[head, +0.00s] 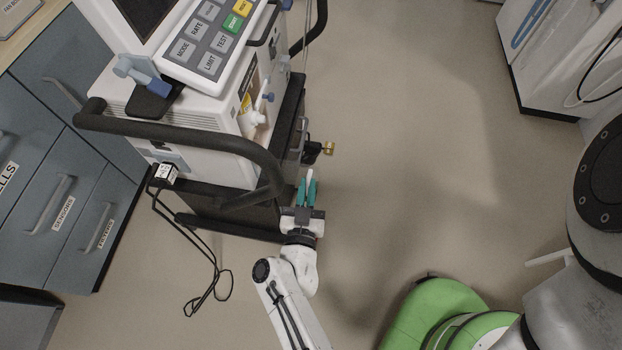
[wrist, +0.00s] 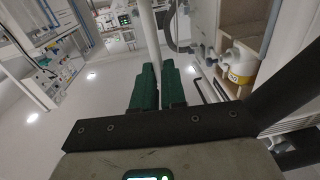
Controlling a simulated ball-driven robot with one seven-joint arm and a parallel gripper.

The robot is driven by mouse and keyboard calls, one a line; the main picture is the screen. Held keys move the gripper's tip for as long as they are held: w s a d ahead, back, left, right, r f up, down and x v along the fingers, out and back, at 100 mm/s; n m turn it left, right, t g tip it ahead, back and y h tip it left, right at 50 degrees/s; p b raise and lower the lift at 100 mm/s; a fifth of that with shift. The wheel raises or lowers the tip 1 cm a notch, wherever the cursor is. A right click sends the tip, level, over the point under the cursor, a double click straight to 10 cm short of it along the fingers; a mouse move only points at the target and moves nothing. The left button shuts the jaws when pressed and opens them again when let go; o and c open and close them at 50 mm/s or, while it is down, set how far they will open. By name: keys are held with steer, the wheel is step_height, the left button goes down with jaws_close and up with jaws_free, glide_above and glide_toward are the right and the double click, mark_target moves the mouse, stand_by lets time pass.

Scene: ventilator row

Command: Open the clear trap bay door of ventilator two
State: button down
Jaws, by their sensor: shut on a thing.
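The near ventilator (head: 185,110) stands at the left of the head view; I see no number on it. The bay in its right side holds a white trap (head: 254,118), which also shows in the wrist view (wrist: 241,64) with a yellow label. The clear door is hard to make out; thin pale edges (head: 303,72) show beside the bay. My gripper (head: 308,184), with green fingers, is below and right of the bay. It is shut on a slim pale bar (wrist: 150,35) that runs up from between the fingers. I cannot tell whether this bar belongs to the door.
A black handle rail (head: 190,128) curves around the ventilator's front. A brass-coloured fitting (head: 328,148) juts out above my gripper. A black cable (head: 205,280) hangs to the floor. Grey drawers (head: 60,200) stand at the left, another white machine (head: 550,60) at upper right. Floor between is clear.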

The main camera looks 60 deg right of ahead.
steer(key=shift+w+a+f, duration=0.1)
steer(key=shift+w+a, duration=0.1)
steer(key=shift+a, duration=0.45)
steer(key=c, duration=1.2)
jaws_free()
steer(key=shift+d, duration=0.1)
steer(key=shift+s, duration=0.1)
steer(key=b+v, duration=0.1)
steer(key=v, duration=0.9)
steer(key=shift+s+a, duration=0.2)
steer(key=shift+a, duration=0.15)
steer(key=shift+t, duration=0.3)
